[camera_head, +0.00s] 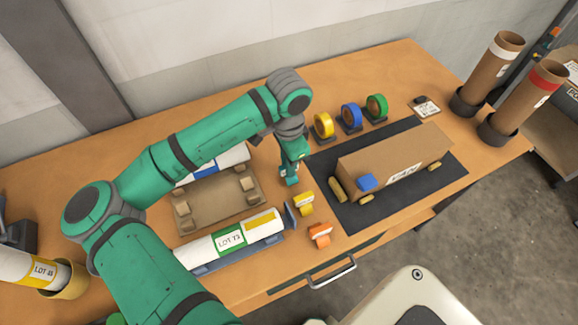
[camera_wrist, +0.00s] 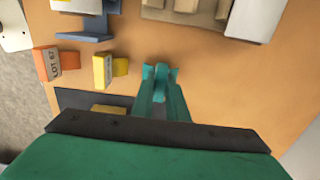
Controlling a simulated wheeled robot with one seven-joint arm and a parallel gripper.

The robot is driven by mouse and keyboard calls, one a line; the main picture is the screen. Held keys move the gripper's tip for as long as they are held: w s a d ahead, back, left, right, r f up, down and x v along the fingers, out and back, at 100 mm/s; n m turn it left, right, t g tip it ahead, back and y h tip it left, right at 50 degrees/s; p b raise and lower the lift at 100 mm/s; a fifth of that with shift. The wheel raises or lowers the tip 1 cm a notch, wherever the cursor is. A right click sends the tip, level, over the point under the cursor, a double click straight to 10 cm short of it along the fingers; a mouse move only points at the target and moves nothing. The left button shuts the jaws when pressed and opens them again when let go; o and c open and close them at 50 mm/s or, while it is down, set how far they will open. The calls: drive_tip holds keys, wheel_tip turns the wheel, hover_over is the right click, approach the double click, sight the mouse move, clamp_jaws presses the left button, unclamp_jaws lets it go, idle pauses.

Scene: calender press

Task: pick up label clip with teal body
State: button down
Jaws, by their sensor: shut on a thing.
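My gripper (camera_head: 290,178) points down at the table, left of the dark mat and behind the yellow clip. In the wrist view its teal fingers (camera_wrist: 160,78) are close together, shut on a small teal piece (camera_wrist: 161,70) that I take to be the teal label clip. It is mostly hidden by the fingers, and its colour blends with theirs. I cannot tell whether it touches the table. A yellow label clip (camera_head: 304,203) and an orange label clip (camera_head: 319,235) stand nearby; the wrist view shows the yellow one (camera_wrist: 103,70) and the orange one (camera_wrist: 47,64) to the left.
A dark mat (camera_head: 335,215) holds a cardboard box (camera_head: 395,158). Yellow (camera_head: 323,125), blue (camera_head: 351,116) and green (camera_head: 376,107) tape rolls stand behind. A labelled roll (camera_head: 235,237) and a brown tray (camera_head: 222,200) lie left. Cardboard tubes (camera_head: 493,67) stand far right.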

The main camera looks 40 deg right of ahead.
drive_tip(key=s+r, duration=1.1)
drive_tip(key=s, duration=0.3)
drive_tip(key=shift+a+r, duration=0.25)
drive_tip(key=shift+a, duration=0.1)
